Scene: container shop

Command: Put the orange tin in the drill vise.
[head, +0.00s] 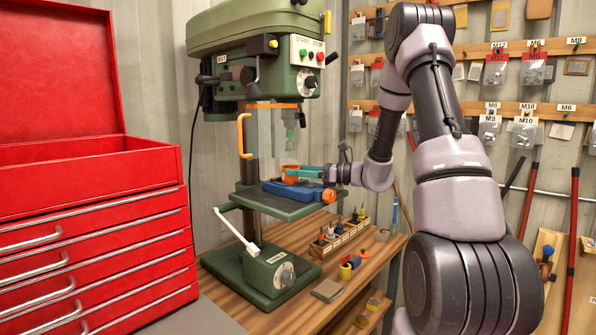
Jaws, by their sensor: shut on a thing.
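The orange tin (290,172) is small and round and sits at the blue drill vise (294,190) on the drill press table. My gripper (296,172) reaches in from the right with its teal fingers around the tin. It is shut on the tin. The tin appears just above or between the vise jaws; I cannot tell whether it touches them. The vise has an orange knob (329,196) at its right end, close under my wrist.
The green drill press (258,35) stands over the vise, its chuck (290,118) above the tin. An orange-handled guard (245,136) is at left. A red tool chest (80,220) fills the left side. A wooden bit rack (340,236) and small items are on the bench.

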